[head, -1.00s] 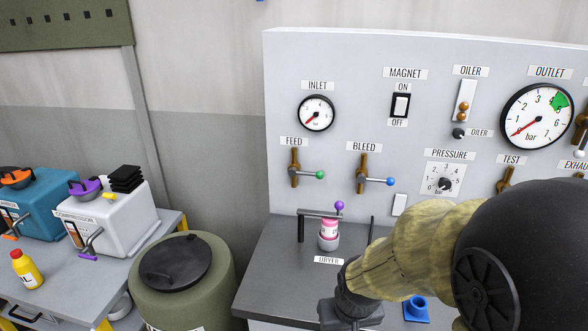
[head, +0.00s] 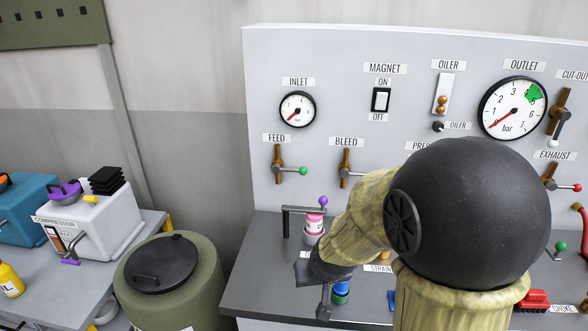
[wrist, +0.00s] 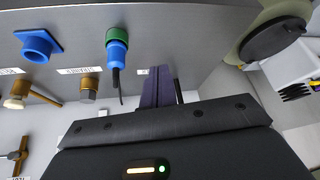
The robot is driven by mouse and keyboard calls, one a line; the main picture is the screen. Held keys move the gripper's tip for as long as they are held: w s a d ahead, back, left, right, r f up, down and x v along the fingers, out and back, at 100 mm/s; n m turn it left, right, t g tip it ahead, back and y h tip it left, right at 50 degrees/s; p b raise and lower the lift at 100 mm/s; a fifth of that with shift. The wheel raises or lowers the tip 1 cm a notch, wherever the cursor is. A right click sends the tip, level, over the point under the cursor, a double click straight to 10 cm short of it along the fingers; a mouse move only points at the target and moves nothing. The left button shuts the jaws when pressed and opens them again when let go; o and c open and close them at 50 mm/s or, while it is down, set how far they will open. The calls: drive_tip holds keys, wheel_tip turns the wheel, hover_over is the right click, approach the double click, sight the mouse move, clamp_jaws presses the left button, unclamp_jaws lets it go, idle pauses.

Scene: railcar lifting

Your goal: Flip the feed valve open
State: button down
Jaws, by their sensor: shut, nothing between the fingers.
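The feed valve (head: 279,166) is a brown fitting under the FEED label on the panel's left side. Its lever points right, roughly level, and ends in a green knob (head: 303,171). My gripper (head: 325,302) is low over the grey bench, below and to the right of the valve and apart from it. In the wrist view its dark fingers (wrist: 158,88) are together with nothing between them. I cannot make out the feed valve for certain in the wrist view.
The bleed valve (head: 346,170) is right of the feed valve, partly behind my arm. The inlet gauge (head: 297,109) is above. A pink-topped dryer (head: 314,224) and a bracket with a purple knob (head: 323,201) stand on the bench below. An olive drum (head: 205,262) is at left.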

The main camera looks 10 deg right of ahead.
drive_tip(key=w+r+m+t+h+p, duration=0.1)
drive_tip(key=w+r+t+h, duration=0.1)
drive_tip(key=w, duration=0.8)
drive_tip(key=w+r+m+t+h+p, duration=0.1)
drive_tip(key=w+r+t, duration=0.3)
drive_tip(key=w, duration=0.5)
drive_tip(key=w+r+m+t+h+p, duration=0.1)
drive_tip(key=w+r+t+h, duration=0.2)
drive_tip(key=w+t, duration=0.4)
drive_tip(key=w, duration=0.3)
drive_tip(key=shift+w+a, duration=0.25)
drive_tip(key=shift+w, duration=0.05)
drive_tip(key=r+p, duration=0.2)
drive_tip(key=p, duration=0.3)
hover_over(289, 170)
drive_tip(key=s+d, duration=0.1)
drive_tip(key=d, duration=0.1)
drive_tip(key=shift+s+f, duration=0.15)
drive_tip(key=shift+f, duration=0.1)
drive_tip(key=shift+s+a+f+p, duration=0.15)
drive_tip(key=shift+f+p, duration=0.15)
drive_tip(key=shift+f, duration=0.4)
drive_tip(key=shift+s+d+f+p, duration=0.15)
drive_tip(key=shift+f+p, duration=0.15)
drive_tip(key=shift+f, duration=0.35)
drive_tip(key=shift+s+a+f+p, duration=0.15)
drive_tip(key=shift+f+p, duration=0.15)
drive_tip(key=shift+f, duration=0.4)
